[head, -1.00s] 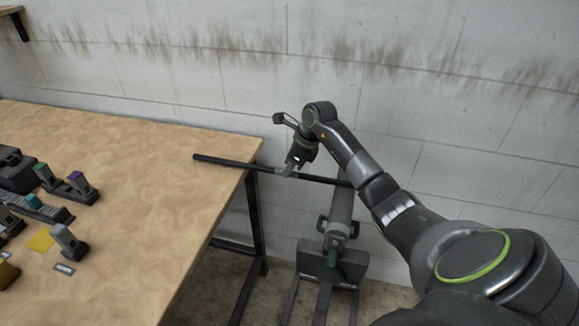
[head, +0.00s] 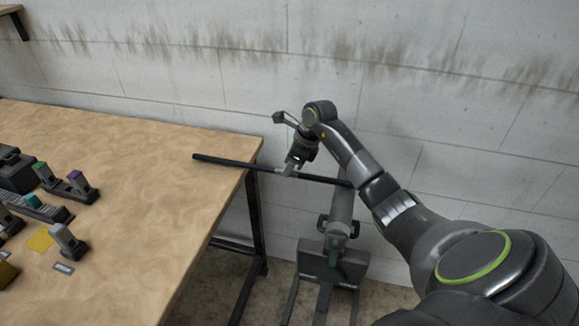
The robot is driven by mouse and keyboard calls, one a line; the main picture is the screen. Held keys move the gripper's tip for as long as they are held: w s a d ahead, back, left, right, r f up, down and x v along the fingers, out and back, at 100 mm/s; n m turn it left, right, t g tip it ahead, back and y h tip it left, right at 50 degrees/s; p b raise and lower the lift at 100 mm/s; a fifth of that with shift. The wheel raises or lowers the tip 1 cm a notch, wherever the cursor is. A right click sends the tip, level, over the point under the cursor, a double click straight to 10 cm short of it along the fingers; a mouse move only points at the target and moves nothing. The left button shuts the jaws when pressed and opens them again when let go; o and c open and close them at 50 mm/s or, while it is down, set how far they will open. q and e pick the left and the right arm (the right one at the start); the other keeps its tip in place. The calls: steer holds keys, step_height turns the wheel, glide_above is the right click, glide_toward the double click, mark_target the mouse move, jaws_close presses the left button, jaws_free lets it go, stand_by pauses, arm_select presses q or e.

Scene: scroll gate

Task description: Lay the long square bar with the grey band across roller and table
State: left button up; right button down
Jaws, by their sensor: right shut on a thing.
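The long dark bar (head: 226,161) extends from above the wooden table (head: 175,145) at its left end to the roller stand at its right end. A short grey band (head: 279,170) shows near its middle, at my right gripper. My right gripper (head: 289,171) is shut on the bar beyond the table's right edge. The roller (head: 341,206) tops a stand beside the table; the bar's right end meets its upper end in the picture. I cannot tell whether the bar touches table or roller. My left gripper is out of view.
Several small dark blocks and fixtures (head: 68,241), a yellow square (head: 40,239) and a small label plate (head: 63,268) are on the table's left. The table's far right is clear. A gap separates table and stand (head: 332,262). A wall stands behind.

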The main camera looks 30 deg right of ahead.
steer(key=shift+f, duration=0.2)
stand_by(0.3)
steer(key=c, duration=1.4)
jaws_free()
steer(key=shift+o, duration=0.2)
steer(key=shift+s+f, duration=0.1)
steer(key=b+v, duration=0.2)
steer(key=v, duration=1.5)
steer(key=shift+r+b, duration=0.25)
steer(key=shift+b, duration=0.15)
steer(key=shift+d, duration=0.1)
